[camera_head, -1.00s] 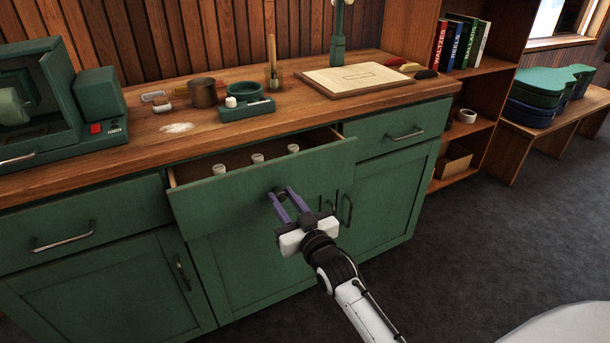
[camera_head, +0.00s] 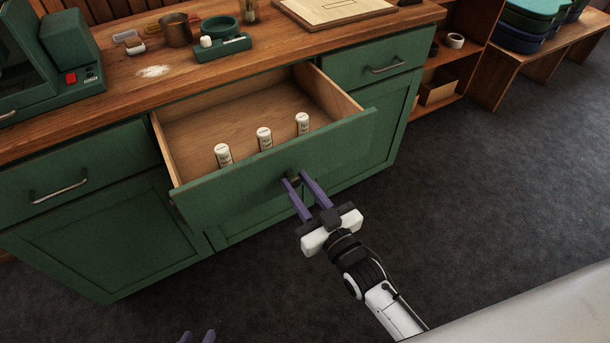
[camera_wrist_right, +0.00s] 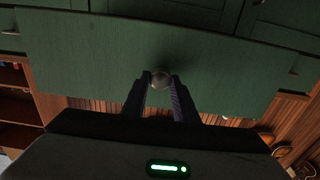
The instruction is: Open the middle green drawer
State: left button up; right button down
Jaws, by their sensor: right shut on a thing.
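The middle green drawer (camera_head: 245,185) is pulled well out of the cabinet in the head view. Its wooden inside is exposed, with three white labelled bottles (camera_head: 264,138) standing in a row behind the front panel. My right gripper (camera_head: 293,181) is shut on the drawer's dark knob, which shows between the fingers in the right wrist view (camera_wrist_right: 161,79). The green drawer front also fills much of that view (camera_wrist_right: 90,60). Only the purple fingertips of my left gripper (camera_head: 197,337) show at the bottom edge of the head view, apart and with nothing between them.
The wooden worktop (camera_head: 115,95) holds a green machine (camera_head: 75,50), a metal cup (camera_head: 176,30) and a green scale (camera_head: 222,46). Closed drawers flank the open one on the left (camera_head: 80,175) and right (camera_head: 375,60). The dark carpet (camera_head: 470,170) in front is clear.

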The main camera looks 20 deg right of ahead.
jog(key=shift+s, duration=0.1)
jog(key=c, duration=1.4)
grip_release()
jog(key=shift+c, duration=0.2)
jog(key=v, duration=1)
jog(key=shift+s, duration=0.15)
jog(key=s+d+f+g+h, duration=0.2)
jog(key=s+f+g, duration=0.6)
jog(key=s+f, duration=0.4)
notch_tip(320, 180, down, 3)
jog(key=shift+d+r+m+g, duration=0.1)
jog(key=shift+d+m+g, duration=0.05)
jog(key=shift+m+g, duration=0.25)
